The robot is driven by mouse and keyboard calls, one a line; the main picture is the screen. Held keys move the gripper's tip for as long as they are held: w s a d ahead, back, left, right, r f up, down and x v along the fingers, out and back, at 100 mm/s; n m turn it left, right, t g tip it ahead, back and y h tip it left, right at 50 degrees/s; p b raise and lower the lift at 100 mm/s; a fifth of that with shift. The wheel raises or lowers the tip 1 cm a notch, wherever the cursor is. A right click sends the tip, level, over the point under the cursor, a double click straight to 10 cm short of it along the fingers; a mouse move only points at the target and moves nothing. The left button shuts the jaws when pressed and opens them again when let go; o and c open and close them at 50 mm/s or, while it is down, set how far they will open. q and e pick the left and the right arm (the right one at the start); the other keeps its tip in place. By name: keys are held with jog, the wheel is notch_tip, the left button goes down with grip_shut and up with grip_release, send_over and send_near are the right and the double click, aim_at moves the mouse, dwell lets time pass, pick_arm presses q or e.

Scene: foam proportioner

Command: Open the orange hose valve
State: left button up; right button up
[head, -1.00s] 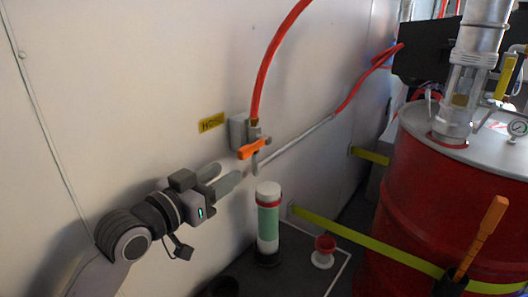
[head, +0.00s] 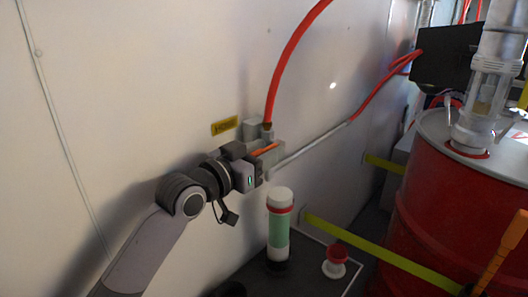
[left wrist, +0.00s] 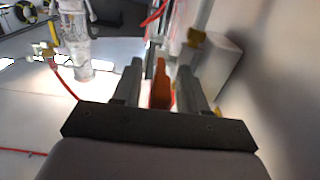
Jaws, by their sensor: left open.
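The orange hose valve handle (head: 265,150) is on the wall at the end of the red hose, partly hidden by my left gripper (head: 270,157). In the left wrist view the orange handle (left wrist: 160,90) stands between the two fingers of my left gripper (left wrist: 159,72). The jaws are open, with a visible gap on at least the left side of the handle. I cannot tell whether a finger touches it. My right gripper is in neither view.
A white and green cylinder (head: 279,225) stands below the gripper, near a red and white cup-shaped part (head: 336,262). A large red drum (head: 440,200) fills the right side.

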pick_arm(q)
grip_shut()
jog(key=shift+f, duration=0.1)
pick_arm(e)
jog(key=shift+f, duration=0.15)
